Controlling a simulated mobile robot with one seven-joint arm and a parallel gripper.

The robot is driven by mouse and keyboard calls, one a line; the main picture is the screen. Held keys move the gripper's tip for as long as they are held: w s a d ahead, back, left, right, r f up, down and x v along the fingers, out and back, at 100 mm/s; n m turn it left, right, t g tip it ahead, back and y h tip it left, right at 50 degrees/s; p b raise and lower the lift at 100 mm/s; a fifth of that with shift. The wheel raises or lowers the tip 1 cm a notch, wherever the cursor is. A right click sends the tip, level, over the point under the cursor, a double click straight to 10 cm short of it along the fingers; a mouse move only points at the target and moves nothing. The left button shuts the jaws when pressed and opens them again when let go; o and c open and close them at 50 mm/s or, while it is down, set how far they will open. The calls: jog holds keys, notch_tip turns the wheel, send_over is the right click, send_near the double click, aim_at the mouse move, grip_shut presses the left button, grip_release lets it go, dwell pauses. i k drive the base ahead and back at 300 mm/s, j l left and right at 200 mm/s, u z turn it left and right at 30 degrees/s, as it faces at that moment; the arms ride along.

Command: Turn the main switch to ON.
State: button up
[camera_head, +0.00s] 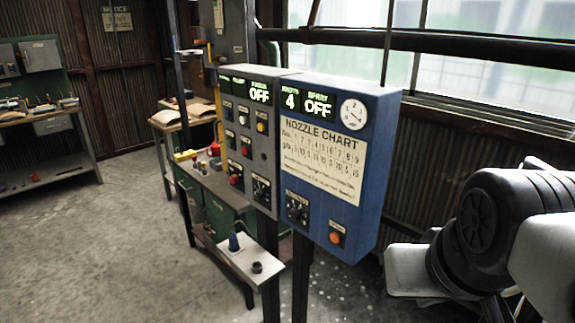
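A grey control panel (247,160) stands left of centre, joined to a blue panel (372,190). The blue panel has a second black rotary knob (297,207) and an orange button (336,238). The small labels are too blurred to tell which control is the main switch. Part of my arm, black and white, fills the lower right, apart from the panels. My gripper is not in view.
A small white shelf (262,258) with a blue item (234,242) juts out below the grey panel. Behind it is a workbench (213,184) with small parts. A green-backed bench (62,168) stands far left. The concrete floor at lower left is clear.

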aim_at(234, 178)
jog(key=i+j, duration=0.15)
jog(key=j, duration=0.2)
jog(key=i+j, duration=0.15)
jog(key=j, duration=0.25)
jog(key=i+j+z, duration=0.1)
jog(key=j, duration=0.25)
jog(key=i+j, duration=0.15)
jog(key=j, duration=0.25)
jog(key=i+j, duration=0.15)
jog(key=j, duration=0.2)
jog(key=i+j, duration=0.1)
jog(key=j, duration=0.3)
jog(key=i+j+z, duration=0.1)
jog(key=j, duration=0.3)
